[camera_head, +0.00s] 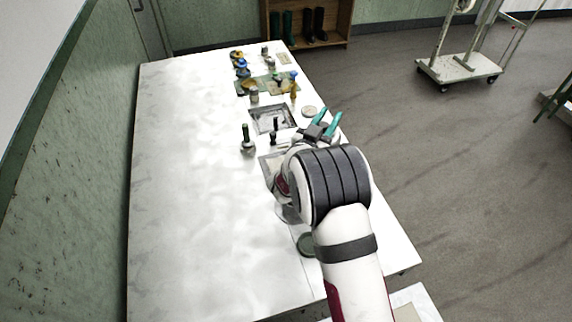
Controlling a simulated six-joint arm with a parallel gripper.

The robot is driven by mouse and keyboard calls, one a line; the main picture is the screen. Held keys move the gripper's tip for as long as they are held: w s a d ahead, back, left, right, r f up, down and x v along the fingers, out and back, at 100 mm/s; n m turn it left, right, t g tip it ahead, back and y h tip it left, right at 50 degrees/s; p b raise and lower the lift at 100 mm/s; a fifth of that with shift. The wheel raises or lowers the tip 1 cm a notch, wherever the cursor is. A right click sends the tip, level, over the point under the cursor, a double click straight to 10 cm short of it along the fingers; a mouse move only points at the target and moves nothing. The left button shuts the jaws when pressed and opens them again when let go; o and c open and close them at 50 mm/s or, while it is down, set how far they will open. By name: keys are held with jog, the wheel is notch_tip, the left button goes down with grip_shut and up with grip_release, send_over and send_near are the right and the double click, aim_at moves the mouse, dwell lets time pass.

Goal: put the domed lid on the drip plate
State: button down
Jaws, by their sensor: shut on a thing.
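My gripper (327,122) has two teal fingers and is over the right edge of the white table, just right of a small pale round disc (309,111). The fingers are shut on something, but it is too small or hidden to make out. I cannot tell the domed lid for certain. The pale disc may be the drip plate, but a dark green round piece (306,244) also lies by my arm lower down. A grey, see-through rounded thing (287,213) is partly hidden by my arm.
The white table (190,200) is bare on its left. A square grey basin (271,119) is set near the middle right. A dark-handled tool (246,139) stands left of my arm. Several jars and small items crowd the far end, on and around a green mat (258,86).

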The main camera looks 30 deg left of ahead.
jog(key=a+f, duration=1)
jog(key=a, duration=0.1)
jog(key=shift+w+f, duration=0.15)
jog(key=shift+f, duration=0.25)
jog(key=shift+f, duration=0.15)
jog(key=c, duration=0.6)
grip_release()
